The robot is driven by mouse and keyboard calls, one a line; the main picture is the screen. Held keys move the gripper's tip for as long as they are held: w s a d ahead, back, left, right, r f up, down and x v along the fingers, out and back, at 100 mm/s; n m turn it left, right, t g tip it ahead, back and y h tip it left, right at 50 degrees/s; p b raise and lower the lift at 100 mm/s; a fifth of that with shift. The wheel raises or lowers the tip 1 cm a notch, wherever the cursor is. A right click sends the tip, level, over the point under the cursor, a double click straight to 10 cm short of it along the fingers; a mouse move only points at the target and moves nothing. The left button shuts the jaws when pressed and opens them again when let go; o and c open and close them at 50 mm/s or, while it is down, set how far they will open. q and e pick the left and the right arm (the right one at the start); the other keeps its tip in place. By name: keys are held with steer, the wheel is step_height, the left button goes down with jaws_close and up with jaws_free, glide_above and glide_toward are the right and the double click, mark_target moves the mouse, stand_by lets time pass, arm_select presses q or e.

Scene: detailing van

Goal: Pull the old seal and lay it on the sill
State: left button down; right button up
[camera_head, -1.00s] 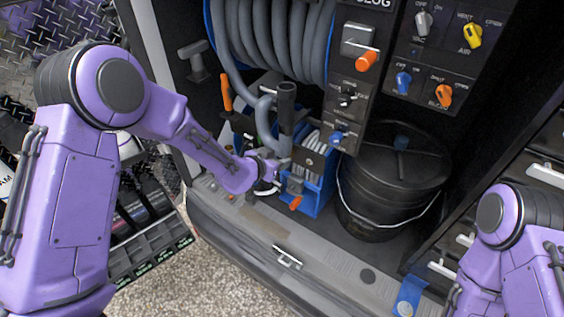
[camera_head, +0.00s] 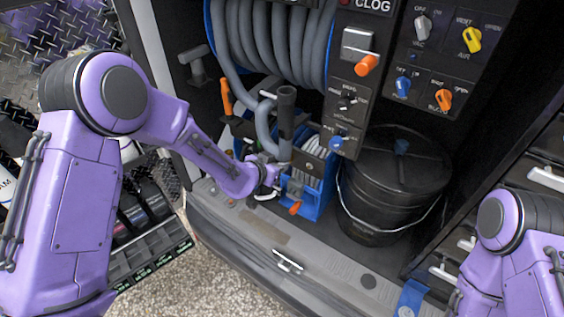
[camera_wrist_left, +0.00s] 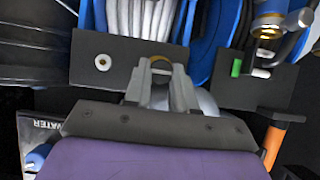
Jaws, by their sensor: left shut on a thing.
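My left gripper (camera_head: 272,177) is at the front of the blue reel unit (camera_head: 318,205), beside the grey hose. In the left wrist view the gripper (camera_wrist_left: 158,70) has its fingers closed on a small brownish ring, which looks like the old seal (camera_wrist_left: 160,57). Only its upper arc shows between the fingertips, against a dark plate (camera_wrist_left: 105,62). I cannot tell whether the ring still touches the plate or fitting. The seal is too small to make out in the head view. The grey sill (camera_head: 320,270) runs along the van's edge below the gripper. My right gripper is out of view.
A black lidded bucket (camera_head: 390,185) stands right of the blue reel. A large hose reel (camera_head: 270,45) hangs above. An orange handle (camera_head: 226,97) and a dark upright cylinder (camera_head: 286,108) stand close to the left arm. The front sill is mostly clear.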

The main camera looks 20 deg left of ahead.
arm_select(q)
steer(key=shift+s+a+p, duration=0.15)
steer(key=shift+s+a, duration=0.1)
steer(key=shift+s, duration=0.5)
steer(key=shift+s+a+p, duration=0.1)
steer(key=shift+s+a, duration=0.2)
steer(key=shift+s, duration=0.4)
steer(key=shift+s+a+p, duration=0.15)
steer(key=shift+s+a, duration=0.1)
steer(key=shift+s, duration=0.5)
steer(key=b, duration=1.8)
glide_above(257, 231)
step_height(257, 231, down, 24)
steer(key=shift+w+f, duration=0.1)
steer(key=shift+f, duration=0.15)
steer(key=shift+f+b, duration=0.2)
steer(key=shift+b, duration=0.15)
steer(key=shift+f+b, duration=0.75)
steer(key=shift+f, duration=0.35)
steer(key=c, duration=0.8)
jaws_free()
steer(key=shift+c, duration=0.2)
steer(key=p+v, duration=0.1)
steer(key=v, duration=0.9)
steer(key=shift+s+r, duration=0.2)
steer(key=shift+s, duration=0.05)
